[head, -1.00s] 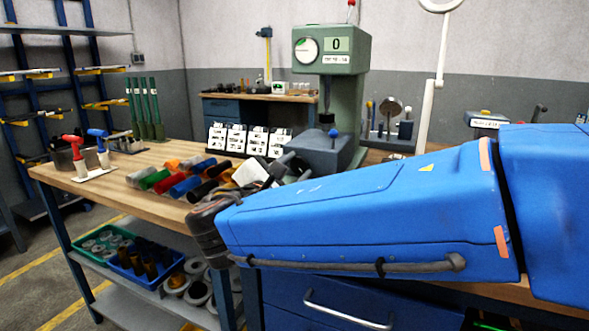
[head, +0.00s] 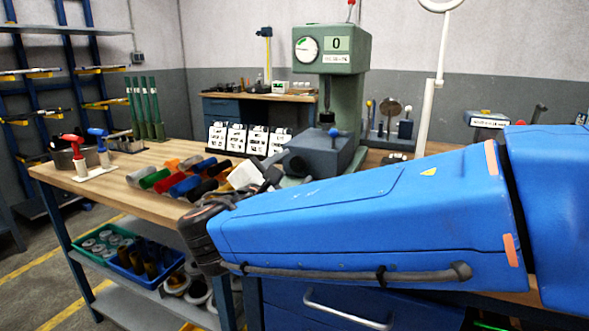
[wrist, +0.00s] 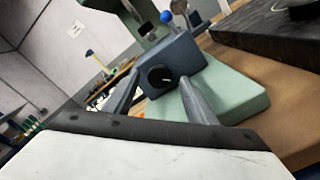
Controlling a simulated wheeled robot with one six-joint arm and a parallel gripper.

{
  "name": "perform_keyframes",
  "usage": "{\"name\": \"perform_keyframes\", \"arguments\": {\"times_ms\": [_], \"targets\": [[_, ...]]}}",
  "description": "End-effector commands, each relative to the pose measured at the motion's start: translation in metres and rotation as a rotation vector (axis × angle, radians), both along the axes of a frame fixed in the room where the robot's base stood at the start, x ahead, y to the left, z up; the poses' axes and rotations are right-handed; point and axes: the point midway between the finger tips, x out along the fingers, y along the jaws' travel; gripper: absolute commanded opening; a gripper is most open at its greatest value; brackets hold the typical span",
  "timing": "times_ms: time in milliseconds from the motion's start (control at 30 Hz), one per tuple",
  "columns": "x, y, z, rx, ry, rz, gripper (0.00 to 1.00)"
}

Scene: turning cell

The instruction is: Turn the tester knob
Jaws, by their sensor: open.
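The tester (head: 345,110) is a green column machine with a round dial and a display reading 0. Its dark grey block (head: 322,152) sits at its foot on a pale green base, which shows in the wrist view (wrist: 235,92). The tester knob (wrist: 161,76) is round and black with a light mark, on the block's front face.
A blue ball handle (wrist: 166,17) stands above the block. A dark slab (wrist: 270,35) stands right of the tester in the wrist view.

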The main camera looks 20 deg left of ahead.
Motion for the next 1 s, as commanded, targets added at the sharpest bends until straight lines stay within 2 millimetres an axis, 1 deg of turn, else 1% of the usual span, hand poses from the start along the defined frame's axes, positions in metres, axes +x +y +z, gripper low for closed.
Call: {"name": "perform_keyframes", "arguments": {"times_ms": [33, 200, 700, 900, 1000], "targets": [[-0.009, 0.001, 0.000, 0.000, 0.000, 0.003, 0.51], [-0.039, 0.004, 0.000, 0.000, 0.000, 0.004, 0.51], [-0.123, 0.010, 0.000, 0.000, 0.000, 0.003, 0.51], [-0.147, 0.012, 0.000, 0.000, 0.001, 0.002, 0.51], [-0.154, 0.012, 0.000, 0.000, 0.000, 0.000, 0.51]]}}
